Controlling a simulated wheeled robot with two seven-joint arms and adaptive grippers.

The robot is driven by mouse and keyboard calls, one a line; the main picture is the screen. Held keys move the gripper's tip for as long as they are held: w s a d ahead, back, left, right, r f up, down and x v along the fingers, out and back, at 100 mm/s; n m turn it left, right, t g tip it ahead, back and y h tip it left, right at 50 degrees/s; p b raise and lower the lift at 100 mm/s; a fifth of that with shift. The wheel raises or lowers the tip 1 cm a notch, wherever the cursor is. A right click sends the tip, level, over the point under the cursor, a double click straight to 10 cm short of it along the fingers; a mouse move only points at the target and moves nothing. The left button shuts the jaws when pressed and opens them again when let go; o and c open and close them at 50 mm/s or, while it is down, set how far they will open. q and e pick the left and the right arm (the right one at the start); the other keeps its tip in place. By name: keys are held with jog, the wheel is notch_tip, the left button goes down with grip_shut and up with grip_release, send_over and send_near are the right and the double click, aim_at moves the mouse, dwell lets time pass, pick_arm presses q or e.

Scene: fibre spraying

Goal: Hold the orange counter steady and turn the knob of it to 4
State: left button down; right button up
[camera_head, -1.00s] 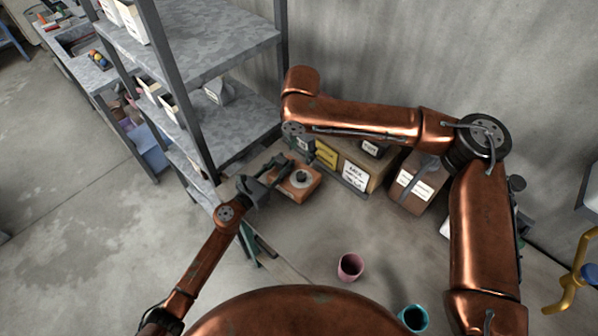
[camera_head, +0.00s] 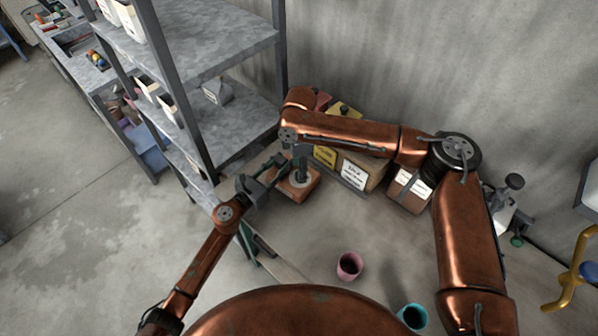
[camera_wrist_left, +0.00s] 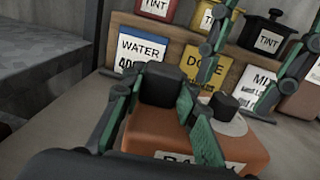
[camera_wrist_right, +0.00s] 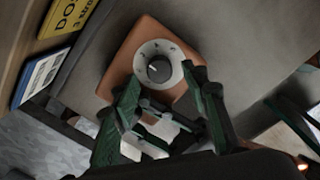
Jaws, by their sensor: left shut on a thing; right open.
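The orange counter (camera_head: 300,190) stands on the worktop next to the shelf, and its black knob (camera_wrist_right: 158,69) sits on a pale round dial. The knob's white mark points to the upper left in the right wrist view; the dial figures are too small to read. My left gripper (camera_head: 279,168) is shut on the counter's dark raised part (camera_wrist_left: 161,84), beside the knob. My right gripper (camera_wrist_right: 160,82) is open above the counter, with its fingertips near either side of the knob; contact is not visible. Its fingers also show behind the knob in the left wrist view.
A brown box (camera_head: 407,190) is to the right. A pink cup (camera_head: 349,266) and a teal cup (camera_head: 412,316) stand nearer. A grey shelf (camera_head: 215,45) rises at left.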

jog(key=shift+f, duration=1.15)
jog(key=shift+c, duration=0.5)
grip_shut()
jog(key=m, duration=0.4)
jog(key=shift+w+m, duration=0.1)
jog(key=shift+m, duration=2.3)
